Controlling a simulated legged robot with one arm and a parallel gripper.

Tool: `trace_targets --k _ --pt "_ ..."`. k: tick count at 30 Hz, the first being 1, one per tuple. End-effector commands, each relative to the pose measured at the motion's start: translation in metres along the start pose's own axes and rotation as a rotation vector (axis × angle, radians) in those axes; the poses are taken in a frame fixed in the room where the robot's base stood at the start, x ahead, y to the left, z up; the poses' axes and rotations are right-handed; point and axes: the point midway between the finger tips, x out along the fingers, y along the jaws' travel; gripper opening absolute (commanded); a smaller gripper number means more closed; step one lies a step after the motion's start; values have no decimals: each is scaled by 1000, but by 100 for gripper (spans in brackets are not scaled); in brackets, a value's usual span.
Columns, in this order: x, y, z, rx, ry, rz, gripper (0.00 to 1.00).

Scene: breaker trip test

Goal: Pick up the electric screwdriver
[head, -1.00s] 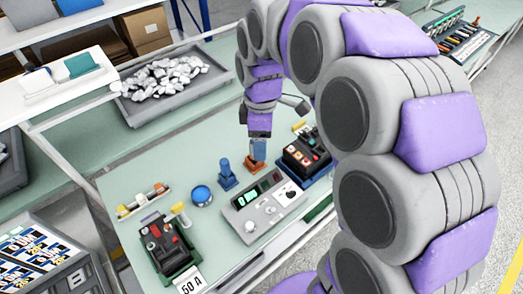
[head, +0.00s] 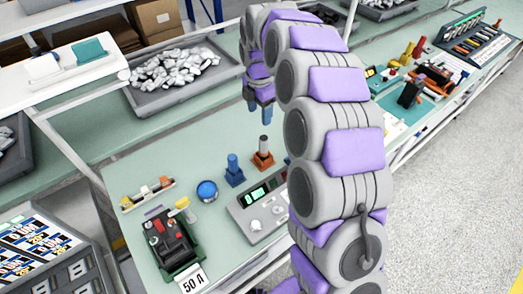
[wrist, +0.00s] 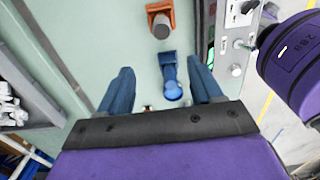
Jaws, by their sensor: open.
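Two upright tools stand in holders on the pale green bench (head: 130,162): a blue one (head: 234,172) in a blue holder, and a grey-brown one (head: 264,145) in an orange holder (head: 263,160). I cannot tell which is the electric screwdriver. My gripper (head: 264,108) is open and empty above and behind the orange holder. In the wrist view its blue fingers (wrist: 163,90) are spread apart, and the blue tool (wrist: 171,78) appears between them, farther down. The grey-brown tool (wrist: 159,27) appears beyond the fingers.
A grey test unit (head: 262,206) with a lit display stands in front of the holders. A breaker in a green fixture (head: 172,245), a blue round button (head: 207,190) and a small tray (head: 148,193) stand left. A grey bin of pale parts (head: 178,75) is behind.

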Motion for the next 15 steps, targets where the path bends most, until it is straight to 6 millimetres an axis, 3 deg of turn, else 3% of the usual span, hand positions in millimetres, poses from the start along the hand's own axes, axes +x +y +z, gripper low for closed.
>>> trace_targets --k 15 --pt "99 0 0 2 0 -1 65"
